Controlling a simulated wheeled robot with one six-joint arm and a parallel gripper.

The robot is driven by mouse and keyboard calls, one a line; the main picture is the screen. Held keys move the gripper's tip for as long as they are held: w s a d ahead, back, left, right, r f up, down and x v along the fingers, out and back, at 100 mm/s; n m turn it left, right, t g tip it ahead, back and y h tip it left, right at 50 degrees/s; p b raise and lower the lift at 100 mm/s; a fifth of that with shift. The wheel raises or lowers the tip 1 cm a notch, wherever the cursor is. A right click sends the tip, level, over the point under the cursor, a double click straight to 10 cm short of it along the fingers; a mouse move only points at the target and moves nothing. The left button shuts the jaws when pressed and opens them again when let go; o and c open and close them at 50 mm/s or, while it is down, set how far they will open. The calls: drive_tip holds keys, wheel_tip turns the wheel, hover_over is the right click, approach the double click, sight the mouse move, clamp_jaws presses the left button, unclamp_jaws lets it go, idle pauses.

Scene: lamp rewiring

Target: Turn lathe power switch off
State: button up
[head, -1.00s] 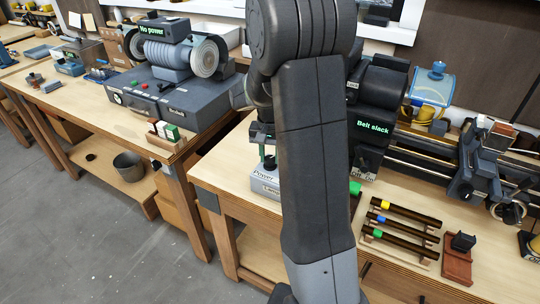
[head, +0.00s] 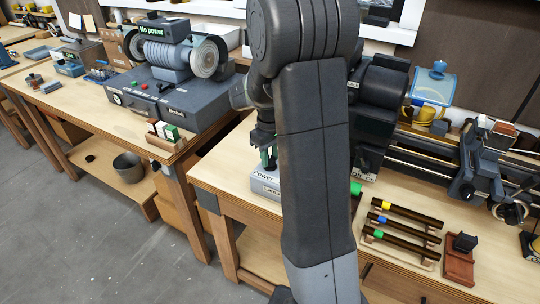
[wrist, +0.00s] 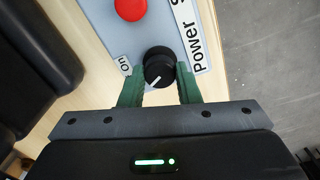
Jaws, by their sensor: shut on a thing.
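The lathe power switch is a black round knob (wrist: 157,64) with a white pointer line, on a pale panel (wrist: 112,26) labelled "Power S…". My gripper (wrist: 158,77) is shut on the knob, one green finger on each side. In the head view my gripper (head: 268,156) is over the pale power box (head: 264,183), partly hidden by my arm. The lathe (head: 378,95) stands at the right, its headstock display dark.
A red button (wrist: 130,8) sits on the same panel. A grinder (head: 170,60) showing "No power" stands on the left bench. A rack of dark rods (head: 400,235) lies on the lathe bench. Open floor (head: 100,240) is at the lower left.

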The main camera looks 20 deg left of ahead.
sight(270, 158)
drive_tip(key=shift+n, duration=1.9)
drive_tip(key=o, duration=1)
wheel_tip(270, 158, up, 14)
drive_tip(key=shift+f+b, duration=0.1)
drive_tip(key=shift+b, duration=0.3)
